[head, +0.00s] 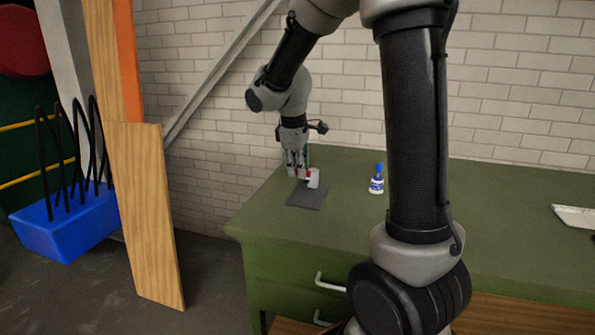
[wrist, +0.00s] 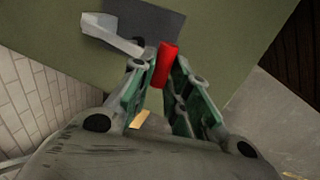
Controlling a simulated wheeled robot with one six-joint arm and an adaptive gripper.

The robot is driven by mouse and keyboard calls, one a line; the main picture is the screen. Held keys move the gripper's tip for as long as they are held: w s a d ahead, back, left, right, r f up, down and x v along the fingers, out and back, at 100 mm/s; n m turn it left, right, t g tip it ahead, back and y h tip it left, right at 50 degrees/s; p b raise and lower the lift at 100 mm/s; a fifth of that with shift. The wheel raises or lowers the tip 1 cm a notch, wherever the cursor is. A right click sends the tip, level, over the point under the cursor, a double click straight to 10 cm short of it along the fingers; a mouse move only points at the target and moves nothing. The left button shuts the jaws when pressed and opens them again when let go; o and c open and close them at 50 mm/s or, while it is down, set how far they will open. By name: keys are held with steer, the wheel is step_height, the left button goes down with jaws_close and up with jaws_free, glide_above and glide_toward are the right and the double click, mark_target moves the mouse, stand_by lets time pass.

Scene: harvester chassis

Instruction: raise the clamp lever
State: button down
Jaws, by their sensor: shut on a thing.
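The clamp stands on a dark square plate (head: 306,198) near the left end of the green workbench. Its light grey body (head: 314,178) also shows in the wrist view (wrist: 110,34), left of the fingertips. The red clamp lever (wrist: 167,64) is between the fingertips in the wrist view; in the head view only a small red part (head: 307,177) shows beside the grey body. My gripper (head: 299,174) reaches down to the clamp from above and is shut on the red lever. The lever's lower end and exact tilt are partly hidden by the fingers.
A blue-capped bottle (head: 377,180) stands on the workbench (head: 340,215) right of the clamp. A white object (head: 574,216) lies at the far right. A brick wall (head: 210,110) is behind. Wooden boards (head: 150,220) and a blue bin (head: 65,228) are at left.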

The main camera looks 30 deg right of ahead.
steer(key=w+d+r+g+y, duration=0.3)
steer(key=w+d+r, duration=0.5)
steer(key=w+d, duration=0.1)
steer(key=shift+g+y, duration=0.3)
steer(key=shift+d+r, duration=0.1)
steer(key=shift+d, duration=0.15)
stand_by(0.4)
steer(key=c, duration=1.4)
jaws_free()
steer(key=shift+w+d, duration=0.2)
steer(key=shift+o, duration=0.2)
steer(key=shift+a, duration=0.1)
steer(key=shift+a, duration=0.1)
step_height(320, 180, up, 12)
steer(key=w+d, duration=0.1)
steer(key=shift+w+d, duration=0.25)
steer(key=shift+d, duration=0.05)
